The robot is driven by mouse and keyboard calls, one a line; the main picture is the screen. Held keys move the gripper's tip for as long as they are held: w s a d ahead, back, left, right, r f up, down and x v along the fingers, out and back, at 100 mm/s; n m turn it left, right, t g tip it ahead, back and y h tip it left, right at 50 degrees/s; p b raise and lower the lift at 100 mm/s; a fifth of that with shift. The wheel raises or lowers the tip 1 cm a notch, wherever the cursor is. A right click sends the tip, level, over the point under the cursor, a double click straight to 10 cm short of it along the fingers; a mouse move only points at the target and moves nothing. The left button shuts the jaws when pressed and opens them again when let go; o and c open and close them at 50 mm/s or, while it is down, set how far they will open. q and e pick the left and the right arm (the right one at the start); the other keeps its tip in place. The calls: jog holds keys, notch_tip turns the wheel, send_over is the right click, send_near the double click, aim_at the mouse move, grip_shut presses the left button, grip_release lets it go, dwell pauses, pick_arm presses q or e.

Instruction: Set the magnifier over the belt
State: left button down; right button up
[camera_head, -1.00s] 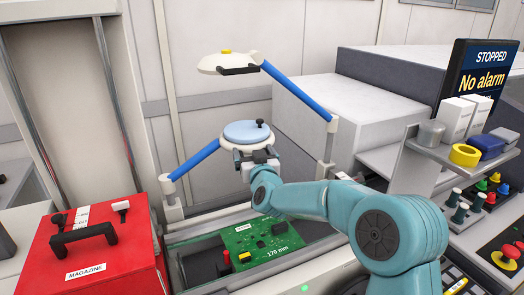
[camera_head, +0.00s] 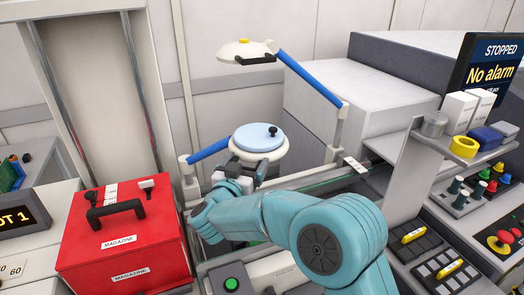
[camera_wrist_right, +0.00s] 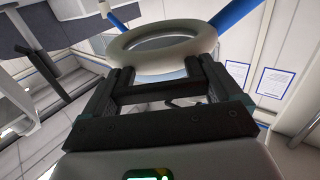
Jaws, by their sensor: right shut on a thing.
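The magnifier (camera_head: 258,140) is a white ring with a pale blue lens and a black knob, on a blue arm (camera_head: 209,151) from a post at left. My right gripper (camera_head: 253,170) is shut on the near side of its ring, below the lens. In the right wrist view the ring (camera_wrist_right: 163,43) stands just beyond my right gripper's fingers (camera_wrist_right: 162,85). The belt lies beneath, between rails (camera_head: 345,178); my right arm covers most of it, and only a sliver of green board shows. My left gripper is not in view.
A white lamp head (camera_head: 245,50) on a second blue arm hangs above and behind the magnifier. A red magazine box (camera_head: 125,238) stands at left. A shelf (camera_head: 440,140) with boxes and yellow tape is at right, below a "STOPPED, No alarm" screen (camera_head: 492,70).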

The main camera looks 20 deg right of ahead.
jog(key=shift+s+a+r+m+g+h+p, duration=0.15)
jog(key=shift+s+a+m+g+h, duration=0.2)
jog(key=shift+a, duration=0.45)
jog(key=shift+s+a+m+g+h+p, duration=0.2)
jog(key=shift+s+a+m+g+h, duration=0.2)
jog(key=shift+a, duration=0.45)
jog(key=shift+s+a+r+m+g+h+p, duration=0.15)
jog(key=shift+s+a+m+g+h, duration=0.2)
jog(key=shift+a, duration=0.45)
jog(key=o, duration=1.2)
jog(key=shift+f, duration=0.1)
jog(key=shift+f, duration=0.15)
